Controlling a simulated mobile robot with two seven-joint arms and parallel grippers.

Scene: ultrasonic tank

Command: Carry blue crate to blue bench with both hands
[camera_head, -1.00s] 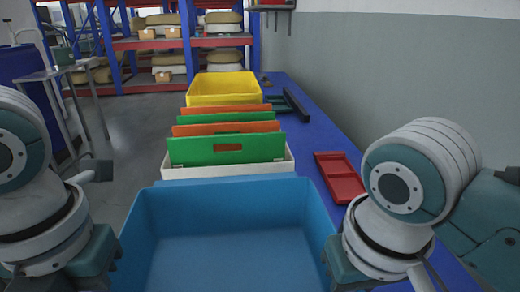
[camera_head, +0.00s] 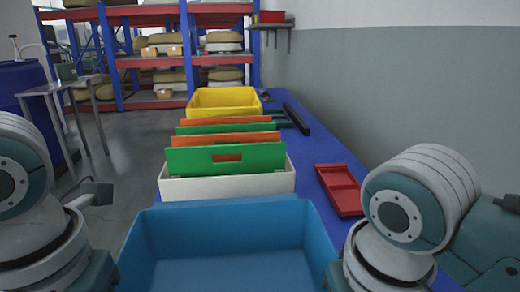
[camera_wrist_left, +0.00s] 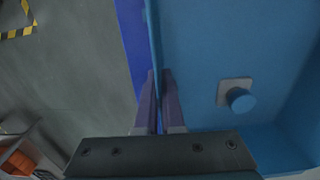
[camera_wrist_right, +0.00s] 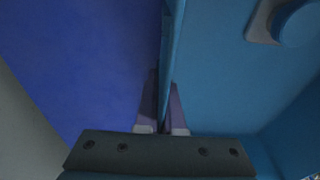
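The blue crate (camera_head: 228,214) fills the bottom middle of the head view, open side up, and looks level. Its near part is cut off. In the left wrist view the fingers of my left gripper (camera_wrist_left: 159,75) straddle the thin crate wall (camera_wrist_left: 153,40) and look closed on it. In the right wrist view the fingers of my right gripper (camera_wrist_right: 164,80) straddle the opposite wall (camera_wrist_right: 172,45) likewise. Both grippers are hidden in the head view. The blue bench (camera_head: 330,150) runs ahead along the right, and also shows under the crate's side in the right wrist view (camera_wrist_right: 85,60).
A white bin (camera_head: 228,187) with green and orange dividers stands just beyond the crate, with a yellow bin (camera_head: 225,112) behind it. A red tray (camera_head: 340,189) lies to the right on the bench. A grey wall bounds the right; open floor (camera_head: 130,165) lies left.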

